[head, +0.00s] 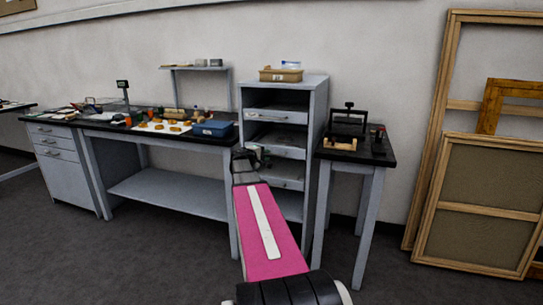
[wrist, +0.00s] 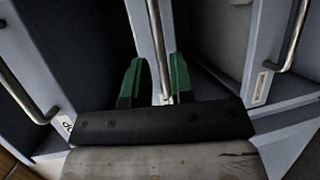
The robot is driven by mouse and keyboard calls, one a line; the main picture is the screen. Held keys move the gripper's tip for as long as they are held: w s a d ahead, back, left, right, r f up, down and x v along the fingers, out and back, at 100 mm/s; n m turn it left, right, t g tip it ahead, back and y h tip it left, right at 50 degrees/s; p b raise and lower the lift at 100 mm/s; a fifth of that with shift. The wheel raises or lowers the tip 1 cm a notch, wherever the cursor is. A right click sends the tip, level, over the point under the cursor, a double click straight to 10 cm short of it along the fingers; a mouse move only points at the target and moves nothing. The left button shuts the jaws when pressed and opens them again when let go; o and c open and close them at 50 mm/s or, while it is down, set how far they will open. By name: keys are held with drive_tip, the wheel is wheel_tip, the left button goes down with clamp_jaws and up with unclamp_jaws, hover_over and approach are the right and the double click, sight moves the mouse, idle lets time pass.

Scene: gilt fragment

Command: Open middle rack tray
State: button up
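The grey rack (head: 317,105) stands against the wall with several trays stacked in it. The middle tray (head: 290,152) is partly hidden behind my gripper and arm in the head view. In the wrist view a metal bar handle (wrist: 156,40) runs between the two green fingertips of my gripper (wrist: 157,82). The fingers are apart, one on each side of the bar, with gaps showing. My gripper (head: 249,156) is at the front left of the rack. The upper tray (head: 277,116) and a lower tray (head: 287,183) look pushed in.
Other bar handles show at left (wrist: 24,95) and right (wrist: 292,36) in the wrist view. A workbench (head: 170,132) with a blue bin (head: 212,130) stands left of the rack. A small table (head: 342,157) with a press stands right. Floor in front is clear.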

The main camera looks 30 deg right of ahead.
sight(271, 154)
drive_tip(key=shift+x, duration=2.35)
